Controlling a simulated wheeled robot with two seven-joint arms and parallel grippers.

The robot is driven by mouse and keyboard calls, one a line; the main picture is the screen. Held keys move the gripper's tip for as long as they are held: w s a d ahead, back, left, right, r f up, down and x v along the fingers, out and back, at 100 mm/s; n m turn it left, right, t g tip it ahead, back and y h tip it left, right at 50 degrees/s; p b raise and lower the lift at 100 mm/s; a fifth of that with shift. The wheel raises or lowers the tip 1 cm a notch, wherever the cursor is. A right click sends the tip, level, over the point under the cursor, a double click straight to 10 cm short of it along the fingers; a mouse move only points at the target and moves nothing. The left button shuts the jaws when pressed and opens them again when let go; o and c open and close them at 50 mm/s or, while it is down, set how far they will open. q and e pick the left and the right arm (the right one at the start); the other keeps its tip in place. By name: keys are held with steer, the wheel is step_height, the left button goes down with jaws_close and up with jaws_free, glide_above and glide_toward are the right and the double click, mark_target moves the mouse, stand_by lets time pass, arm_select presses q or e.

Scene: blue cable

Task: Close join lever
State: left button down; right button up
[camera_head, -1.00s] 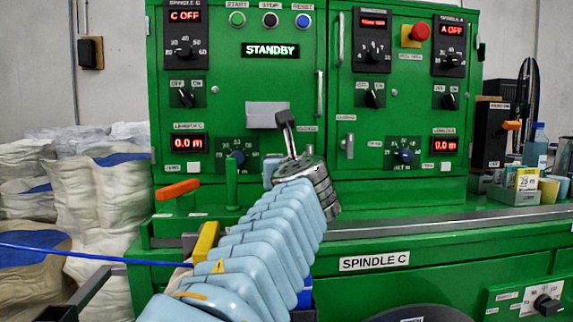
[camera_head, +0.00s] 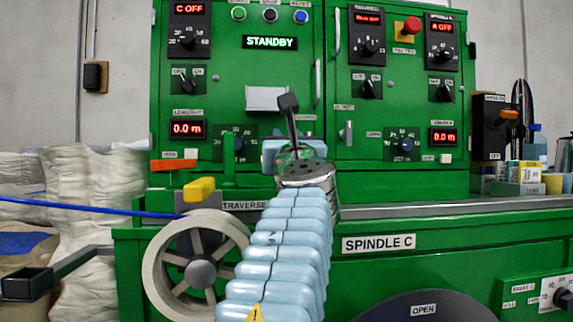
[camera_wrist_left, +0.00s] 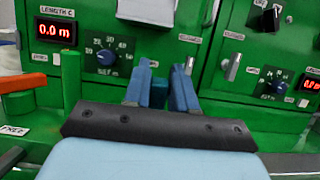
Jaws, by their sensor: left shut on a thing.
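My left gripper (camera_head: 291,152) is at the end of my light-blue arm, in front of the green machine, low at the middle of its panel. In the left wrist view its two blue fingers (camera_wrist_left: 160,88) are shut on a small green part (camera_wrist_left: 158,93), only partly visible between them. No readable label shows which lever this is. An orange-handled lever (camera_head: 173,165) stands to the left on the machine's ledge, apart from the gripper; its orange handle also shows in the left wrist view (camera_wrist_left: 22,83). My right gripper is not in view.
A grey spool wheel (camera_head: 160,268) and a yellow block (camera_head: 198,190) are left of my arm. A blue cable (camera_head: 80,208) runs in from the left. A green post (camera_head: 228,172) stands left of the gripper. Bottles and boxes (camera_head: 525,175) crowd the right end.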

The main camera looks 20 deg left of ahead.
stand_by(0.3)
arm_select(q)
steer(key=c, duration=1)
jaws_free()
steer(key=b+v, duration=0.5)
steer(key=v, duration=0.9)
steer(key=shift+b, duration=0.4)
